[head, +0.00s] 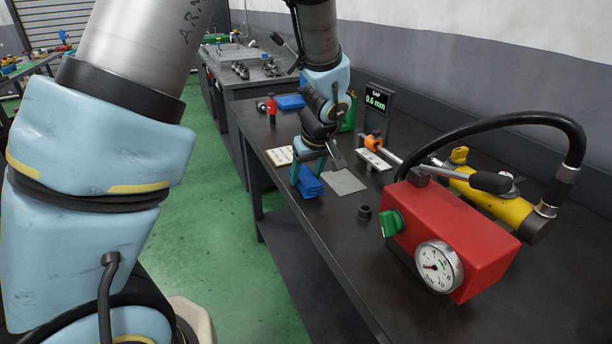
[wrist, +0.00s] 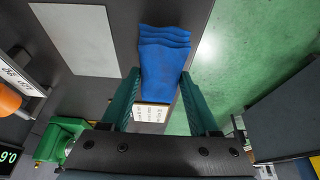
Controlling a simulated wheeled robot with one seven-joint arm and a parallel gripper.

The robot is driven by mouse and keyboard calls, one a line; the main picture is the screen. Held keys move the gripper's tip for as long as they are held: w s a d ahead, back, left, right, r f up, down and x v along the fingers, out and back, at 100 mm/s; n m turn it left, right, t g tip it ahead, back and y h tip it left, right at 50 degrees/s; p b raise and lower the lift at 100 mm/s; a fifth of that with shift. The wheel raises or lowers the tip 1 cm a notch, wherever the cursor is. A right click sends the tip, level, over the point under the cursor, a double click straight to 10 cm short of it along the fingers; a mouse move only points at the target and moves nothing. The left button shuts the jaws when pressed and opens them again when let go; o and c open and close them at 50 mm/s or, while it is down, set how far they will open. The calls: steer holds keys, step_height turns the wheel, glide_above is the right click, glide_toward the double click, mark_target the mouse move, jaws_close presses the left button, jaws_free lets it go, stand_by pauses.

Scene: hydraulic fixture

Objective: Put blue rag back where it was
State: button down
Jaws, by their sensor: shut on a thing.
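The blue rag (head: 310,184) is a folded cloth. In the head view it hangs at my gripper (head: 312,164) near the table's left edge, beside a grey mat (head: 345,182). In the wrist view the rag (wrist: 163,72) lies between the two green fingers of my gripper (wrist: 160,88), which are shut on it. Its folded far end reaches forward past the fingertips. Whether the rag touches the table top is hard to tell.
A small white printed card (head: 280,156) lies behind the rag. A red pump (head: 450,235) with a gauge and black hose stands front right. A dark ring (head: 365,212) sits before it.

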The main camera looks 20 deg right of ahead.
steer(key=shift+f, duration=0.4)
steer(key=shift+f, duration=0.1)
steer(key=shift+f, duration=0.15)
steer(key=shift+c, duration=0.7)
jaws_free()
steer(key=shift+r, duration=0.25)
